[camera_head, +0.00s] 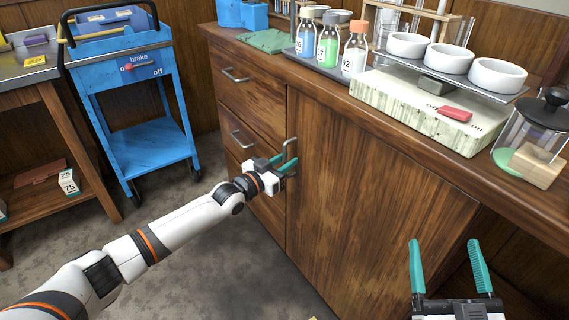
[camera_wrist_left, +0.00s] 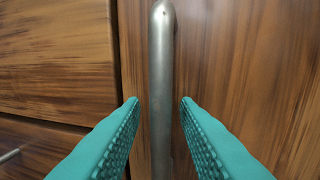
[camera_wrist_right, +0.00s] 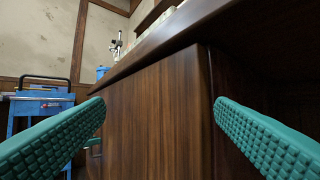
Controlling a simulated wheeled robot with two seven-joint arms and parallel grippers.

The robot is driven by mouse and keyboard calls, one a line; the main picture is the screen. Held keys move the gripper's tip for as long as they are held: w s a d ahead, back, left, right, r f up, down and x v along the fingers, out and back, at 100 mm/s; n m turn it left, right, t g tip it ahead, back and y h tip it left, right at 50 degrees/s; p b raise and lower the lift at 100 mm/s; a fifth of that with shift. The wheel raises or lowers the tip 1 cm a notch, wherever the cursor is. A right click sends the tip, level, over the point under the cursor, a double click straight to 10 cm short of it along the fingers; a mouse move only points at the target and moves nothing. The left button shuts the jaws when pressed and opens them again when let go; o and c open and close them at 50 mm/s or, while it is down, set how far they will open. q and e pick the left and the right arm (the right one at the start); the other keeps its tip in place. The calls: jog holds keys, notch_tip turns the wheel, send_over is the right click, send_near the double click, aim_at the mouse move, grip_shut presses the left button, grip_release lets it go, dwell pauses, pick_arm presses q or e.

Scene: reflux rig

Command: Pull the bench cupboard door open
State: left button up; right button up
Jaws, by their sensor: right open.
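The bench cupboard door (camera_head: 362,205) is a large brown wooden panel at the front of the bench, and it looks shut. Its upright grey metal handle (camera_wrist_left: 161,90) is near the door's left edge; in the head view the handle (camera_head: 292,146) is partly covered by my left gripper (camera_head: 287,165). In the left wrist view the handle stands between my two teal fingers, with a visible gap on each side, so the left gripper is open around it. My right gripper (camera_head: 448,265) is open and empty, low at the right, in front of the bench.
Drawers with grey handles (camera_head: 236,75) lie left of the door. A blue cart (camera_head: 150,150) stands further left. The bench top holds bottles (camera_head: 327,45), a hotplate (camera_head: 415,108) with white bowls, and a glass jar (camera_head: 515,125). The grey floor before the door is clear.

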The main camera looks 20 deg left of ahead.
pick_arm(q)
grip_shut()
